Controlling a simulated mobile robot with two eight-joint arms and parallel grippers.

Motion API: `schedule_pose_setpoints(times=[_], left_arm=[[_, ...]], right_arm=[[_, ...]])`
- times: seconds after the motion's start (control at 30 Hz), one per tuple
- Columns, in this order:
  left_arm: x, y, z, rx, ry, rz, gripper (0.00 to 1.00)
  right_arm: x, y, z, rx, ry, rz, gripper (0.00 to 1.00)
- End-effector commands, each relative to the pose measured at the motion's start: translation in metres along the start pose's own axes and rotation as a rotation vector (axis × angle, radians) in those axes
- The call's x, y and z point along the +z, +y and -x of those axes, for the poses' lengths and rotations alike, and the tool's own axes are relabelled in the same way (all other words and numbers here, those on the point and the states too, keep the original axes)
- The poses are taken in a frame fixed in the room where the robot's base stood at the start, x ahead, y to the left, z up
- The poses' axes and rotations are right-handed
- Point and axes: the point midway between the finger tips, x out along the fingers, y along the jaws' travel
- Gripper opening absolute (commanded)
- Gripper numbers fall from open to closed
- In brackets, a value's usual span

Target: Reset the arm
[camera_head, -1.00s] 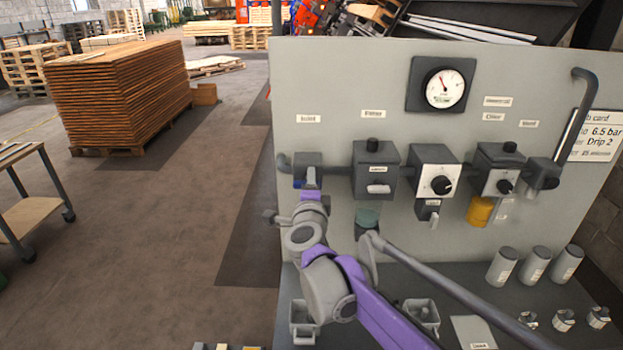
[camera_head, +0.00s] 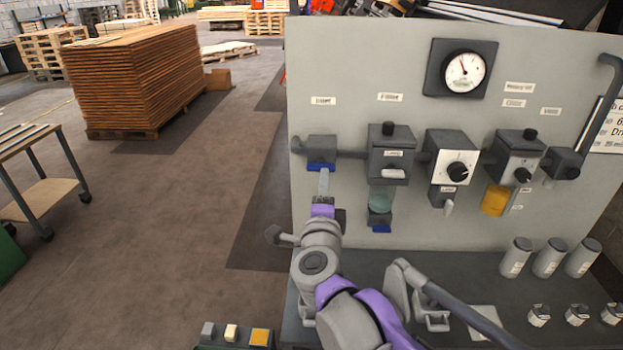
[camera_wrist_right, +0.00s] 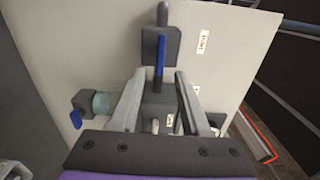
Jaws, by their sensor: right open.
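My right gripper (camera_head: 323,183) is in front of the left end of the panel, just below the inlet valve (camera_head: 321,148) and its blue lever (camera_head: 321,167). In the right wrist view, the two fingers of the gripper (camera_wrist_right: 157,98) stand apart and open. The blue lever (camera_wrist_right: 159,57) shows beyond and between them; I see nothing gripped, and contact cannot be told. My right arm (camera_head: 330,262) rises from the bottom of the head view. My left gripper is out of view.
The grey panel (camera_head: 340,60) carries a gauge (camera_head: 464,71), a filter with a clear bowl (camera_head: 381,199), a regulator (camera_head: 451,157) and a lubricator with a yellow bowl (camera_head: 495,200). Several grey cylinders (camera_head: 516,257) stand on the bench at right. Open floor lies left.

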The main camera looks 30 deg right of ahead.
Motion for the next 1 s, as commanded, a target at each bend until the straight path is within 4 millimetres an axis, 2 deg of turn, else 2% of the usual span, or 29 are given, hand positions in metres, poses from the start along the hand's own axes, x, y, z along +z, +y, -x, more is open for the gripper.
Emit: schedule_pose_setpoints(times=[0.17, 0.27, 0.37, 0.43, 0.5, 0.57, 0.67, 0.7, 0.8, 0.9, 1.0], left_arm=[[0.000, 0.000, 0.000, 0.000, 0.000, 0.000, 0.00], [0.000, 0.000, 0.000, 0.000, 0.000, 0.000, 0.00], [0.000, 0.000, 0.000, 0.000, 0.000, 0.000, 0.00], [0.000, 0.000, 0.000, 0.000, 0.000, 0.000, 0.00], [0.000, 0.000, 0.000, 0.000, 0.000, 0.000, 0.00], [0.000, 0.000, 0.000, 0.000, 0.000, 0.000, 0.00], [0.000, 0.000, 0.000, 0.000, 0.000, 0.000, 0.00], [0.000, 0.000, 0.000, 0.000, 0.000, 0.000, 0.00], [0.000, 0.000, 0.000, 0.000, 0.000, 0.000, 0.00], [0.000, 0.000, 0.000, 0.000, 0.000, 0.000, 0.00], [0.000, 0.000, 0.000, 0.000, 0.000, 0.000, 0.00]], right_arm=[[0.000, 0.000, 0.000, 0.000, -0.001, 0.001, 0.47], [0.007, 0.001, 0.003, -0.007, -0.041, 0.036, 0.47], [0.030, 0.006, 0.016, -0.022, -0.173, 0.155, 0.47], [0.054, 0.019, 0.034, -0.029, -0.319, 0.301, 0.47], [0.078, 0.045, 0.060, -0.023, -0.488, 0.487, 0.47], [0.091, 0.075, 0.087, -0.002, -0.632, 0.662, 0.47], [0.093, 0.136, 0.133, 0.068, -0.850, 0.956, 0.47], [0.087, 0.160, 0.150, 0.106, -0.923, 1.065, 0.47], [0.060, 0.213, 0.186, 0.216, -1.072, 1.306, 0.47], [0.028, 0.249, 0.212, 0.324, -1.170, 1.486, 0.47], [0.002, 0.270, 0.228, 0.411, -1.228, 1.602, 0.47]])
